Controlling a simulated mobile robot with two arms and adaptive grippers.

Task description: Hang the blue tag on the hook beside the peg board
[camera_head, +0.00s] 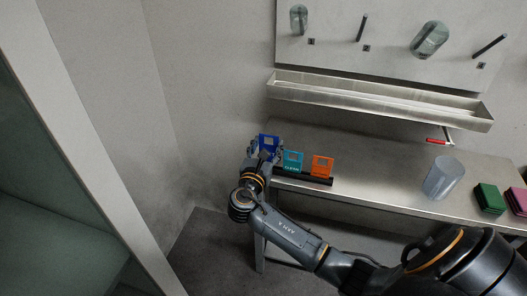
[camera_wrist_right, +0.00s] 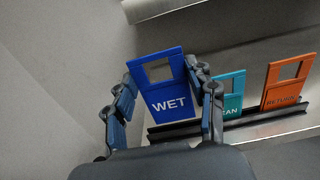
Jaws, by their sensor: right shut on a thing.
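The blue tag (camera_head: 268,142) is a flat plate marked WET with a square opening near its top. It stands upright at the left end of the black rack (camera_head: 318,180), and it also shows in the right wrist view (camera_wrist_right: 165,90). My right gripper (camera_head: 262,150) is shut on the blue tag, with one finger at each side edge (camera_wrist_right: 165,97). Whether the tag's bottom still sits in the rack is hard to tell. The peg board (camera_head: 390,45) is on the back wall. A hook with a red end (camera_head: 437,141) shows below the trough. My left gripper is not in view.
A teal tag (camera_head: 292,160) and an orange tag (camera_head: 322,166) stand in the rack to the right. A metal trough (camera_head: 380,98) runs under the board. A clear beaker (camera_head: 441,178) and green (camera_head: 488,198) and pink (camera_head: 517,200) pads stand right on the metal table (camera_head: 380,165).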

